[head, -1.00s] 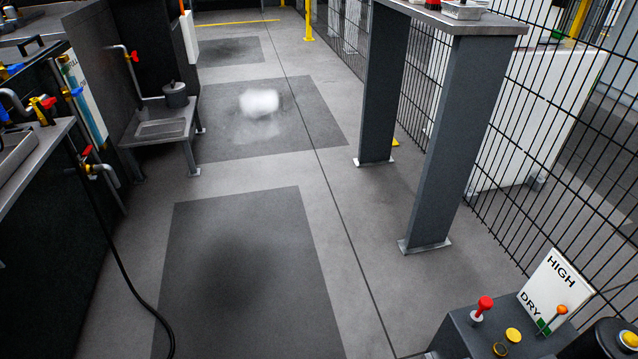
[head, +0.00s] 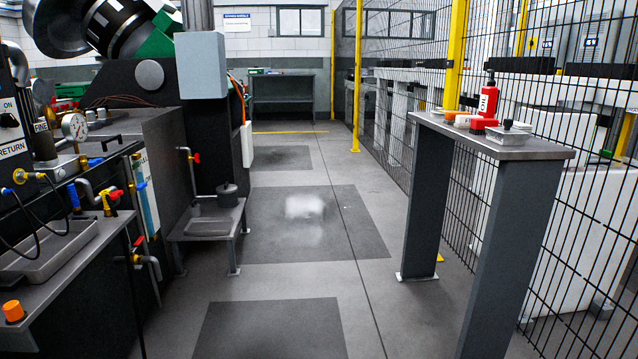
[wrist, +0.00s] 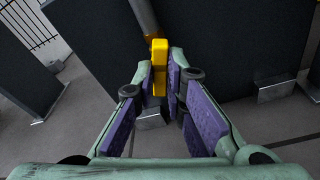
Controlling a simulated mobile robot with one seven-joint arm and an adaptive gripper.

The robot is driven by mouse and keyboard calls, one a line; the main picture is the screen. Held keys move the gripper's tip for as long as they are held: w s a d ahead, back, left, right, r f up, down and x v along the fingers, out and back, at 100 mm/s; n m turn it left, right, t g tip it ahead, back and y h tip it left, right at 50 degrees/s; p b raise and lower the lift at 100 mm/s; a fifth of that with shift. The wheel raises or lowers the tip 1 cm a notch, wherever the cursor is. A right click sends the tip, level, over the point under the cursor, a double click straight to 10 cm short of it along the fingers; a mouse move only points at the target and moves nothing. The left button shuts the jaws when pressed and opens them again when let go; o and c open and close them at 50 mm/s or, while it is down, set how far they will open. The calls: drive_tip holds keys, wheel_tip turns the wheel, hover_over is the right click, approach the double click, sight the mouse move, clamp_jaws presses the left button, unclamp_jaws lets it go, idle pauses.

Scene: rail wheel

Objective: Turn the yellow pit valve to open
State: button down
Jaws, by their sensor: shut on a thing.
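In the wrist view the yellow valve handle (wrist: 159,52) is a short upright bar at the lower end of a grey pipe (wrist: 143,14). My gripper (wrist: 160,82) has its purple-padded fingers on either side of the bar and is shut on it. The lower part of the bar is between the pads. A small grey block (wrist: 151,119) shows below the handle, between the fingers. My gripper is not seen in the head view, and I cannot make out the held handle there.
In the head view a grey-legged stand (head: 490,143) with a red bottle (head: 487,100) is at the right by a mesh fence. A bench with gauges, taps and a tray (head: 55,262) lines the left. The floor aisle (head: 345,240) between them is clear.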

drive_tip(key=n+g+b, duration=0.1)
drive_tip(key=n+b, duration=0.1)
drive_tip(key=n, duration=0.1)
drive_tip(key=shift+f+n, duration=0.15)
drive_tip(key=shift+n, duration=0.15)
drive_tip(key=c, duration=2.1)
unclamp_jaws()
drive_tip(key=shift+w+r, duration=0.1)
drive_tip(key=shift+r, duration=0.1)
drive_tip(key=o, duration=0.6)
drive_tip(key=shift+a, duration=0.1)
drive_tip(key=a, duration=0.4)
drive_tip(key=a+b, duration=0.1)
drive_tip(key=a, duration=0.1)
drive_tip(key=shift+s+a, duration=0.3)
drive_tip(key=shift+a, duration=0.1)
